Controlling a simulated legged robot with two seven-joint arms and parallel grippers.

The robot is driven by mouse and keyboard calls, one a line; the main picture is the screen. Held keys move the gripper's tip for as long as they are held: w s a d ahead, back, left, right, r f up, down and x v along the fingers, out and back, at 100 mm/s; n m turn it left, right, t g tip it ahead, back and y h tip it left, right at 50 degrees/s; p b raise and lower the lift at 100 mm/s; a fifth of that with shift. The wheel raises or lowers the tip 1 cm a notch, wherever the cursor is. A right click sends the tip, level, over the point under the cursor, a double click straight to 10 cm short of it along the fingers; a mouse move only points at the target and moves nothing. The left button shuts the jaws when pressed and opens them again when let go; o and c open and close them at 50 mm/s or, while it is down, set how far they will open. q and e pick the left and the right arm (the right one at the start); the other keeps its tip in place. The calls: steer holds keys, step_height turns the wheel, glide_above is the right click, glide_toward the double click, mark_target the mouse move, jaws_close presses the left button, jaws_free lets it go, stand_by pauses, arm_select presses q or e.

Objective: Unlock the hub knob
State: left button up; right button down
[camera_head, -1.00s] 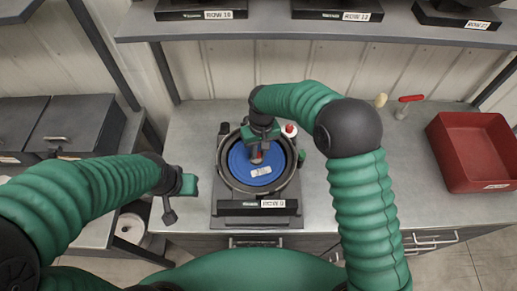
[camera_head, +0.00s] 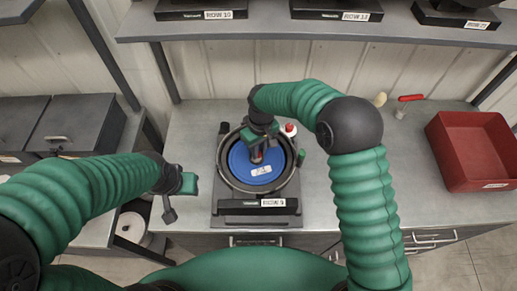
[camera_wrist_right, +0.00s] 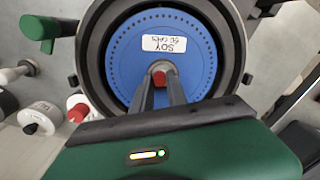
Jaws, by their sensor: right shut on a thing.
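The seed meter (camera_head: 232,208) stands on the bench, its round dark housing open at the top. A blue seed disc (camera_head: 240,166) with a white SOY label lies inside; the disc also shows in the right wrist view (camera_wrist_right: 125,62). The red hub knob (camera_wrist_right: 159,78) is at the disc's centre. My right gripper (camera_wrist_right: 163,88) is shut on the knob from above, its fingers partly hiding it; the gripper also shows in the head view (camera_head: 257,152). My left gripper (camera_head: 178,195) hangs left of the meter, apart from it; its jaw state is unclear.
A white bottle with a red top (camera_head: 289,130) stands just behind the meter's right side. A green handle (camera_wrist_right: 45,28) sticks out from the housing. A red bin (camera_head: 462,165) and a red-handled tool (camera_head: 408,99) are at the right. The bench between meter and bin looks clear.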

steer(key=c, duration=1.3)
jaws_free()
steer(key=shift+r, duration=0.1)
steer(key=shift+r, duration=0.4)
steer(key=r, duration=0.5)
steer(key=r+b, duration=0.1)
steer(key=r, duration=0.4)
steer(key=r+b, duration=0.1)
steer(key=r, duration=0.5)
steer(key=shift+w+d, duration=0.25)
steer(key=shift+d, duration=0.05)
steer(key=shift+f, duration=0.1)
steer(key=s+d+f+m+t, duration=0.1)
steer(key=s+d+f+m, duration=0.1)
steer(key=s+d+f, duration=0.2)
steer(key=s+d+f+m+t+b, duration=0.1)
steer(key=s+d+f, duration=0.3)
steer(key=s+d, duration=0.4)
steer(key=s+d+f+m+t+b, duration=0.1)
steer(key=s+d+f+m, duration=0.3)
steer(key=s+d+f, duration=0.1)
steer(key=shift+s+d, duration=0.25)
steer(key=shift+d, duration=0.25)
steer(key=shift+s+d, duration=0.25)
steer(key=shift+d, duration=0.25)
